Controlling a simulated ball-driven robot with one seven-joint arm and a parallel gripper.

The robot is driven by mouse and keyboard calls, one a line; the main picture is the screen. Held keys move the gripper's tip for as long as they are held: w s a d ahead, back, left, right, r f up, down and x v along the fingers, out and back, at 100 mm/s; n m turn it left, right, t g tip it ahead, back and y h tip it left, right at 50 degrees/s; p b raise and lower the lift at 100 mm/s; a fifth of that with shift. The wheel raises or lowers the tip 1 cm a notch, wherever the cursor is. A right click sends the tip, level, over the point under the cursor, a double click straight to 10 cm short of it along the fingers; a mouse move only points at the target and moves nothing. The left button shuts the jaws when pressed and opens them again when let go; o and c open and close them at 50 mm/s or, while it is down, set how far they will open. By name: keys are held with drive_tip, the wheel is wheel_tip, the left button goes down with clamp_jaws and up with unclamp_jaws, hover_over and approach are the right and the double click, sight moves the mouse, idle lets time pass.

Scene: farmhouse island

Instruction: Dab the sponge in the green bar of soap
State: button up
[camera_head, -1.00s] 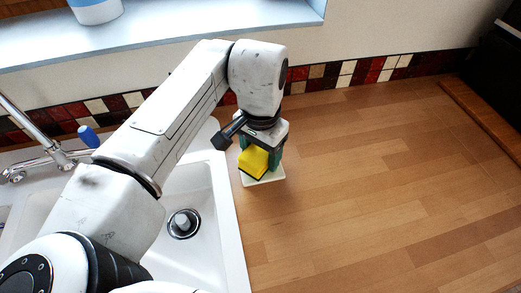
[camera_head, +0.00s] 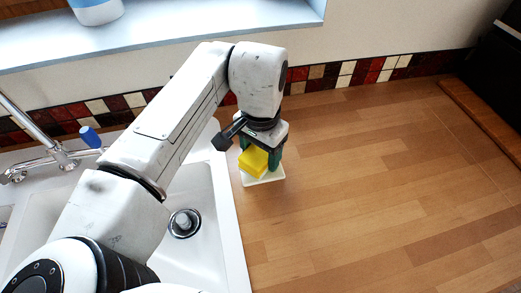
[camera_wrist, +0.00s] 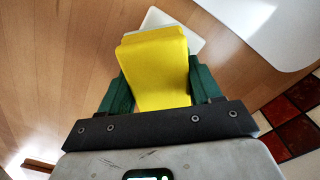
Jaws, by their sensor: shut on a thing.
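My gripper (camera_head: 261,152) points down over the wooden counter beside the sink, its green fingers shut on a yellow sponge (camera_head: 253,161). In the wrist view the sponge (camera_wrist: 158,75) sits tilted between the two green fingers (camera_wrist: 160,92). A small white dish (camera_head: 266,178) lies on the counter under the sponge, and its corner (camera_wrist: 192,39) shows past the sponge in the wrist view. No green bar of soap can be made out; the sponge and gripper cover much of the dish. I cannot tell whether the sponge touches anything on it.
The white sink (camera_head: 205,225) with its drain and chrome faucet (camera_head: 58,150) is left of the dish. A tiled backsplash (camera_head: 345,74) runs behind. The wooden counter (camera_head: 370,180) to the right is clear up to a dark object (camera_head: 500,75) at the far right.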

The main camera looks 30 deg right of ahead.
sight(260, 150)
idle(0.5)
wheel_tip(260, 150, up, 7)
drive_tip(key=p, duration=0.6)
drive_tip(key=shift+p, duration=0.3)
idle(0.6)
